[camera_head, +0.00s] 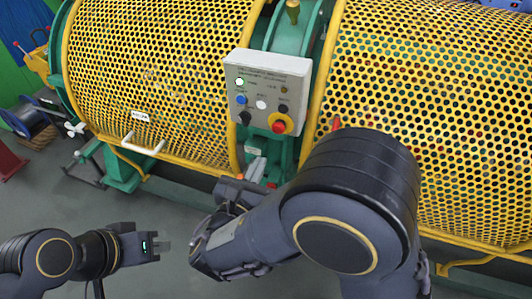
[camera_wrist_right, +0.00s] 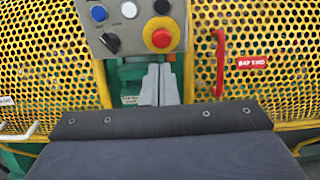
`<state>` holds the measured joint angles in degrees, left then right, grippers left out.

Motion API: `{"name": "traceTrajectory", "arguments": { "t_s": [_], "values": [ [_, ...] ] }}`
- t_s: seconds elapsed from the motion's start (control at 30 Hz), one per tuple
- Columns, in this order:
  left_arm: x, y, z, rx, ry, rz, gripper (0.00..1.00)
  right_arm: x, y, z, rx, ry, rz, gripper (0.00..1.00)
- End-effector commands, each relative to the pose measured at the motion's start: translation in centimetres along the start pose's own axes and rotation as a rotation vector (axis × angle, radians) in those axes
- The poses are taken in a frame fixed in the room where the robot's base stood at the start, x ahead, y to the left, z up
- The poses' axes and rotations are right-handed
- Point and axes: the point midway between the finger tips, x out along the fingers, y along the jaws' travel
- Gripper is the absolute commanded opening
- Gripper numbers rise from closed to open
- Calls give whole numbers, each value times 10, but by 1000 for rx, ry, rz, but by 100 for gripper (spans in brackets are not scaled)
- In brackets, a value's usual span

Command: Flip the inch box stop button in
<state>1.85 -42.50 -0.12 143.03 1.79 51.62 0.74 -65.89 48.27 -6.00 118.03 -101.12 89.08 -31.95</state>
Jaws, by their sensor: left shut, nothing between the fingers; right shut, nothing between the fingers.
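The inch box (camera_head: 266,75) is a light grey control box on a green post between two yellow mesh guards. Its stop button (camera_head: 280,124), a red mushroom head on a yellow collar, sits at the lower right of the panel. The stop button also shows in the right wrist view (camera_wrist_right: 161,38), above the fingertips. My right gripper (camera_head: 257,166) is shut and empty, below the box and apart from the button; its closed fingers (camera_wrist_right: 160,84) point up toward the box in the wrist view. My left gripper (camera_head: 164,246) is shut and empty at the lower left, far from the box.
Blue, white and black controls share the panel, with a black selector knob (camera_wrist_right: 110,43) left of the stop button. Yellow mesh guards (camera_head: 425,110) flank the box closely. A red handle (camera_wrist_right: 221,62) stands to the right. Grey floor (camera_head: 150,205) is open at the lower left.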

Motion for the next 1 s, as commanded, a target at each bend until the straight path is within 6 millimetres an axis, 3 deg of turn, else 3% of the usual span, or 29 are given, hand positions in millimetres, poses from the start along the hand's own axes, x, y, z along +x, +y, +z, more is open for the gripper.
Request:
{"name": "traceTrajectory", "arguments": {
  "t_s": [0.1,0.33,0.87,0.93,1.0],
  "values": [
    [2,-1,1,0,1,0,0,-19,1,0,0,-1,5,0],
    [3,-1,2,0,1,0,0,-33,0,0,-1,1,2,0],
    [3,-1,1,0,1,0,0,-32,-1,0,3,5,-4,0],
    [2,-1,1,0,1,0,0,-26,-10,2,24,29,-34,0],
    [1,0,0,0,1,0,0,-14,-32,3,73,86,-108,0]
  ]
}}
